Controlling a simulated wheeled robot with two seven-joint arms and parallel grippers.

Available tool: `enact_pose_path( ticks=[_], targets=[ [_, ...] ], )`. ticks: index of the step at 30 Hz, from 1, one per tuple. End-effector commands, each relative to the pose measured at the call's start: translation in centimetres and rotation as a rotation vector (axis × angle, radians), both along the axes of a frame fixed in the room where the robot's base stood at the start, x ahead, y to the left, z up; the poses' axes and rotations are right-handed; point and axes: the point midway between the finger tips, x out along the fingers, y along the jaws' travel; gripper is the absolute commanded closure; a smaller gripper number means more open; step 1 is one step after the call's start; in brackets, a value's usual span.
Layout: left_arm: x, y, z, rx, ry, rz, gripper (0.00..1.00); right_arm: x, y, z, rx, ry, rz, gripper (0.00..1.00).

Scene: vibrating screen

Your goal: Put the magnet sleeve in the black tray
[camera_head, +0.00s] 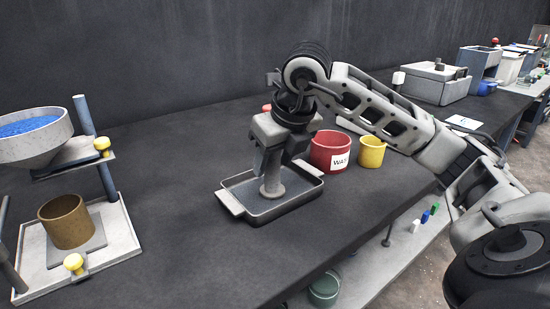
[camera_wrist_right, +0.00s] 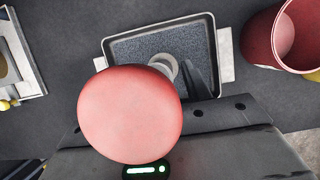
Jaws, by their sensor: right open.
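The magnet sleeve (camera_head: 271,184), a light grey upright tube with a wider foot, stands inside the black tray (camera_head: 294,209), seemingly on the tray floor. My right gripper (camera_head: 270,160) is open, pointing down around the sleeve's upper part; whether the fingers touch it I cannot tell. A red round knob (camera_head: 267,107) shows beside my right wrist and fills the middle of the right wrist view (camera_wrist_right: 130,113), hiding much of the gripper. In that view the sleeve's ringed end (camera_wrist_right: 163,66) shows over the tray floor, beside a dark finger. My left gripper is not in view.
A red bin (camera_head: 326,146) labelled "WAS…" and a yellow cup (camera_head: 371,152) stand right behind the tray. At left, a stand (camera_head: 120,240) carries a brown cup (camera_head: 66,222) under a bowl of blue grains (camera_head: 35,140). The table between stand and tray is clear.

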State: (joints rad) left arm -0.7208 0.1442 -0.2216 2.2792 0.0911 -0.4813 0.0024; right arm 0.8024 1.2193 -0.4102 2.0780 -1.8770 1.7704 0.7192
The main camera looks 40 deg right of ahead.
Motion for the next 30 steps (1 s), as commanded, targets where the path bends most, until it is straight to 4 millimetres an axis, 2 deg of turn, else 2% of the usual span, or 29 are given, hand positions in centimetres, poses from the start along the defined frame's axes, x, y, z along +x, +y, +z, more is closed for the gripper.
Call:
enact_pose_path(
  ticks=[5, 15, 19, 24, 30],
  targets=[
    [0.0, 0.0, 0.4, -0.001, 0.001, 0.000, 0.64, -0.3, 0.0, 1.3, 0.000, -0.004, 0.000, 0.52],
    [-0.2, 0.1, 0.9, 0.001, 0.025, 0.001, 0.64, -2.9, 0.4, 7.9, 0.000, -0.005, 0.000, 0.52],
    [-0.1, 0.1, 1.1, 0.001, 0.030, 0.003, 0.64, -3.8, 0.4, 10.0, -0.001, -0.005, 0.000, 0.52],
    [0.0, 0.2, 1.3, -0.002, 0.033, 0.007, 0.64, -4.4, 0.5, 11.2, 0.000, -0.002, 0.000, 0.52],
    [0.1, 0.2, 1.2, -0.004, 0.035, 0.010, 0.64, -4.6, 0.5, 11.4, 0.000, 0.000, 0.000, 0.52]
  ],
)
